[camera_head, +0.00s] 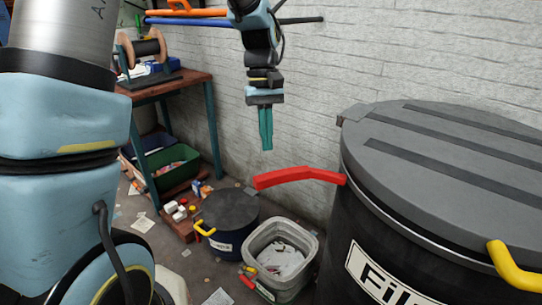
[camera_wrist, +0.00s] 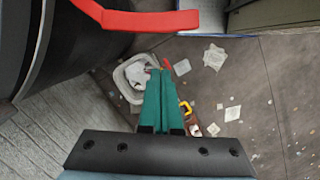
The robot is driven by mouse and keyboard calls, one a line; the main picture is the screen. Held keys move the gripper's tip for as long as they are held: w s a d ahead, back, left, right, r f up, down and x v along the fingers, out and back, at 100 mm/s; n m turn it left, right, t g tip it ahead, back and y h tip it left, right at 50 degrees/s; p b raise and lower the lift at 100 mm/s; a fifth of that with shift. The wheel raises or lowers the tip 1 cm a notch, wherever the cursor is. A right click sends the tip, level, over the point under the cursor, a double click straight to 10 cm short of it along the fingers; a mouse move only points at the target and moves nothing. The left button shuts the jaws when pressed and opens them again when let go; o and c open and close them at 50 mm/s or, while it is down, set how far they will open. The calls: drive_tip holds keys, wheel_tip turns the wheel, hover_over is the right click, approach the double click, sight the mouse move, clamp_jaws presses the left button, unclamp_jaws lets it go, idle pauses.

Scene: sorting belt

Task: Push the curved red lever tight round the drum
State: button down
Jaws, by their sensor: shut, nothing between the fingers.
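The curved red lever (camera_head: 298,176) stands out to the left from the rim of the large dark drum (camera_head: 360,235) in the head view. Its free end is well apart from the drum's side. It also shows at the top of the wrist view (camera_wrist: 145,20), with the drum (camera_wrist: 75,45) at the left. My gripper (camera_head: 267,148) points down, its green fingers together and empty. The fingers also show in the wrist view (camera_wrist: 160,75).
A grey bin with papers (camera_head: 300,235) and a small dark drum (camera_head: 228,212) stand on the floor below. A wooden bench (camera_head: 165,85) with a spool is at the left. A yellow handle (camera_head: 512,268) juts from the large drum. A white brick wall (camera_head: 400,55) stands behind.

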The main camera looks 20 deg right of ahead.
drive_tip(key=shift+s+a+f+p, duration=0.15)
drive_tip(key=shift+s+f, duration=0.3)
drive_tip(key=shift+s, duration=0.25)
drive_tip(key=shift+s+f+p, duration=0.15)
drive_tip(key=shift+s+f, duration=0.35)
drive_tip(key=shift+s, duration=0.2)
drive_tip(key=shift+s+a+f+p, duration=0.15)
drive_tip(key=shift+s+f, duration=0.3)
drive_tip(key=shift+s, duration=0.25)
drive_tip(key=shift+d, duration=0.1)
